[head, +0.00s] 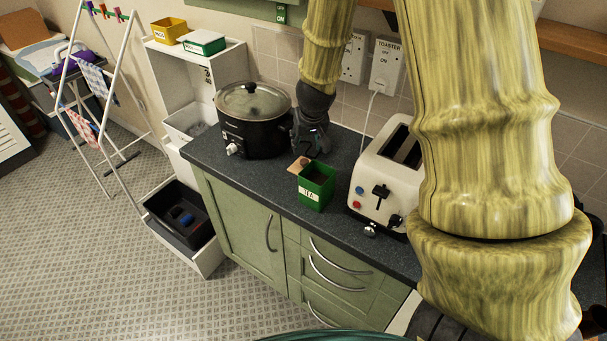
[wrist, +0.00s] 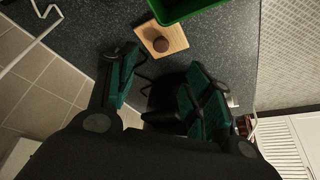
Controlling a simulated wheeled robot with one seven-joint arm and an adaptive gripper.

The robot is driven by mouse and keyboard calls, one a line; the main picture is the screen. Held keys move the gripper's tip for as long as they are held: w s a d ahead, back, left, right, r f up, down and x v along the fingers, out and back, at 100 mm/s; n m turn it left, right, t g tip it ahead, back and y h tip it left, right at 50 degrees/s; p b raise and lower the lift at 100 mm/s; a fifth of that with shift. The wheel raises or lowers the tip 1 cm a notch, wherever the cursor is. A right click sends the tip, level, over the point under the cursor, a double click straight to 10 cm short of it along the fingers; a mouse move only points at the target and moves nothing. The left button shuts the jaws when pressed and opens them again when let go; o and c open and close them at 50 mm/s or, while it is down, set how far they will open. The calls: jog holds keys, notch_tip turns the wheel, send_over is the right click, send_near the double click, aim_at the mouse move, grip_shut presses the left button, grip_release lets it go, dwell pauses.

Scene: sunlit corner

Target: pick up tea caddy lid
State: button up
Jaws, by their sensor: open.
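The tea caddy lid (head: 296,166) looks like a square of light wood with a round brown knob. It lies on the dark worktop beside the open green tea caddy (head: 317,188), which is marked TEA. In the wrist view the lid (wrist: 177,43) lies flat just beyond my fingertips, with the caddy's green rim (wrist: 188,9) close behind it. My gripper (head: 308,148) points down over the worktop, between the slow cooker and the caddy. In the wrist view my gripper (wrist: 163,66) has its fingers spread, with nothing between them.
A black slow cooker (head: 254,120) with a glass lid stands left of my gripper. A cream toaster (head: 385,178) stands right of the caddy, close to it. A tiled wall (head: 278,50) with sockets runs behind. The worktop (head: 245,177) in front of the cooker is clear.

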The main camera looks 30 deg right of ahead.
jog(key=p, duration=0.1)
send_over(305, 161)
jog(key=s+a, duration=0.1)
jog(key=s, duration=0.1)
jog(key=shift+f, duration=2.85)
jog(key=shift+p+x, duration=1.1)
jog(key=shift+x, duration=1.5)
jog(key=shift+s, duration=0.1)
jog(key=c, duration=1)
